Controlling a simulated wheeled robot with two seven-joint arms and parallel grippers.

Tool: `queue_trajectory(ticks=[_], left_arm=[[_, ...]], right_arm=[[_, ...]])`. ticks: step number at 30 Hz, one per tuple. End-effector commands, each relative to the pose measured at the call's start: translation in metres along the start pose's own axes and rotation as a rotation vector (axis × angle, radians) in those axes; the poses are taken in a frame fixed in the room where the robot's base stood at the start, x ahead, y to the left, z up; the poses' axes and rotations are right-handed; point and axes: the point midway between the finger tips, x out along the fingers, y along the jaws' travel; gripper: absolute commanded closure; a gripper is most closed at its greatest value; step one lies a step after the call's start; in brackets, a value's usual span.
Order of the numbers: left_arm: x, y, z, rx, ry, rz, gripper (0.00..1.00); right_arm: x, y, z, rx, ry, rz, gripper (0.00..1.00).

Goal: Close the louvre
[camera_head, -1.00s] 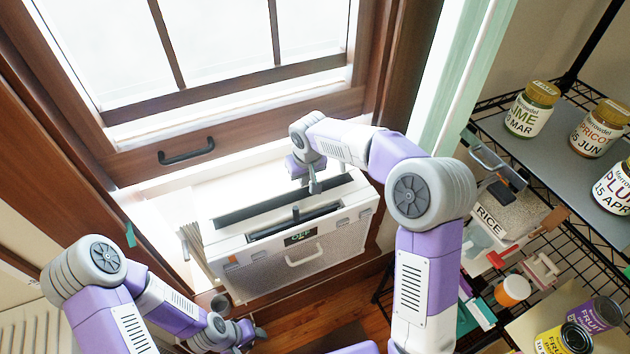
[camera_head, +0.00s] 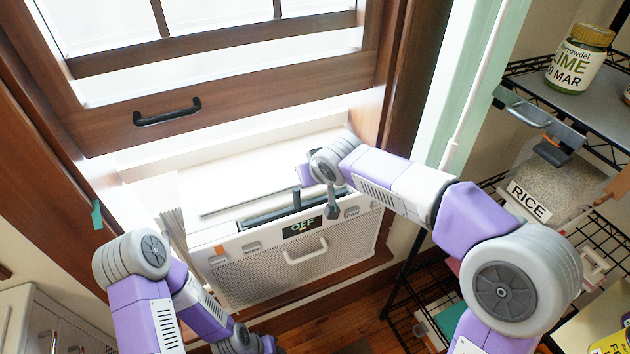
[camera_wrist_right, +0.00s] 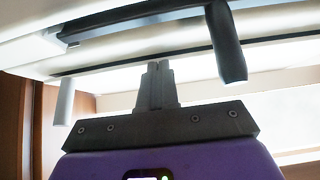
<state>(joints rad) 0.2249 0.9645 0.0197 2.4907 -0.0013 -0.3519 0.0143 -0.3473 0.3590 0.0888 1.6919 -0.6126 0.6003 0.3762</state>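A white window unit (camera_head: 340,250) sits in the opening below the raised sash, with a display reading OFF and a front handle. In its top is a dark slot (camera_head: 268,218) with a short dark peg (camera_head: 296,200); a pale flat panel (camera_head: 250,180) lies behind it. Which part is the louvre I cannot tell for sure. My right gripper (camera_head: 332,208) is at the top front edge, right of the peg. In the right wrist view its fingers (camera_wrist_right: 157,85) are together and empty, below a dark bar with a hanging peg (camera_wrist_right: 230,50). My left gripper (camera_head: 266,345) is low at the bottom edge, its fingers unclear.
The wooden sash (camera_head: 220,100) with a black handle (camera_head: 167,112) is above the unit. A wire shelf at right holds a lime jar (camera_head: 578,58) and a RICE container (camera_head: 545,185). Pleated side panels (camera_head: 180,240) stand left of the unit.

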Motion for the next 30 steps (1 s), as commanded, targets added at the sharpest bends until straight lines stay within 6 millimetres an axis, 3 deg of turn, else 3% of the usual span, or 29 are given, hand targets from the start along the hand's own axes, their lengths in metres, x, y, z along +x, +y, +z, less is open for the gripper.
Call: queue_trajectory(ticks=[7, 25, 30], left_arm=[[0.01, -0.004, -0.001, 0.0, 0.0, 0.0, 0.57], [0.011, -0.004, -0.001, 0.0, 0.0, 0.0, 0.57], [0.005, -0.002, 0.0, 0.0, 0.0, 0.0, 0.57]], right_arm=[[0.003, 0.0, 0.005, -0.001, -0.002, 0.0, 1.0], [0.002, 0.001, 0.005, 0.0, -0.003, 0.001, 1.0], [-0.012, 0.0, 0.002, -0.001, -0.001, -0.001, 1.0]])
